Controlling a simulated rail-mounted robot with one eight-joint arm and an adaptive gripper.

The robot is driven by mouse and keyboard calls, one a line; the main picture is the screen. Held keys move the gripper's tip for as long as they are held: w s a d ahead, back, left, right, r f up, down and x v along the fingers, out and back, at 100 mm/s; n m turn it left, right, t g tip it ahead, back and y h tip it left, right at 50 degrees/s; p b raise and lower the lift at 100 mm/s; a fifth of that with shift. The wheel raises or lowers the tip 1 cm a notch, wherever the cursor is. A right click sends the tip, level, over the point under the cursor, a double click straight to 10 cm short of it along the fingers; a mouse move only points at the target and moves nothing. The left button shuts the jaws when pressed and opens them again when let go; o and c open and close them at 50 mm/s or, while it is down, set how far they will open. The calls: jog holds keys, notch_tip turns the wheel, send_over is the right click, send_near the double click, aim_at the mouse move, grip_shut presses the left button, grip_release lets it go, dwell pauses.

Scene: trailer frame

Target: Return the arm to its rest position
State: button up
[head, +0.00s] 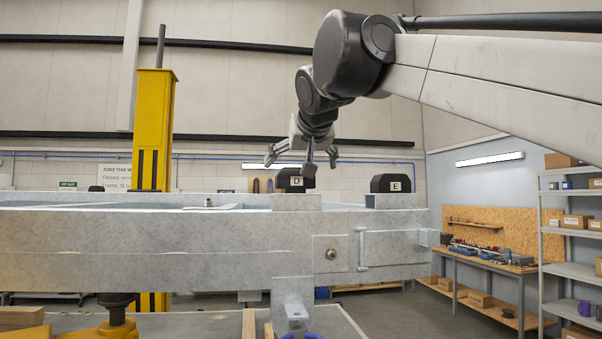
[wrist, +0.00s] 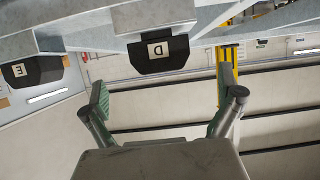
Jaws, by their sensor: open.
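My gripper (head: 303,158) hangs from my arm above the far side of the grey trailer frame (head: 120,240) in the head view. Its fingers point down and are spread apart, with nothing between them. In the wrist view my gripper (wrist: 165,105) shows two green-padded fingers wide apart and empty. The black block marked D (head: 287,181) stands on the frame just below and behind the fingers in the head view. It shows upside down in the wrist view (wrist: 157,50), beyond the fingertips. I cannot tell the exact gap between the fingers and the block.
A block marked E (head: 391,184) sits right of D on the frame. A yellow post (head: 154,130) rises behind the frame at left. A workbench (head: 490,262) and a grey shelf (head: 570,270) with boxes stand at right. The space above the frame's left part looks clear.

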jog(key=shift+v, duration=1.25)
jog(key=s+d+f+m+g+h+b, duration=0.1)
jog(key=s+d+f+b, duration=0.25)
jog(key=f, duration=0.55)
jog(key=s+d+f+g+h+b, duration=0.1)
jog(key=s+d+f+b, duration=0.1)
jog(key=d+f, duration=0.5)
jog(key=s+d+f+g+b, duration=0.1)
jog(key=s+d+f+b, duration=0.2)
jog(key=s+f, duration=0.5)
jog(key=s+d+f+g+b, duration=0.2)
jog(key=s+f, duration=0.7)
jog(key=f, duration=1.8)
jog(key=s+d+f+m+g+b, duration=0.1)
jog(key=s+d+f+b, duration=0.3)
jog(key=f, duration=1.3)
jog(key=s+d, duration=0.1)
jog(key=s, duration=0.3)
jog(key=shift+s+f+h+b, duration=0.2)
jog(key=shift+f+h+b, duration=0.1)
jog(key=shift+f+b, duration=0.05)
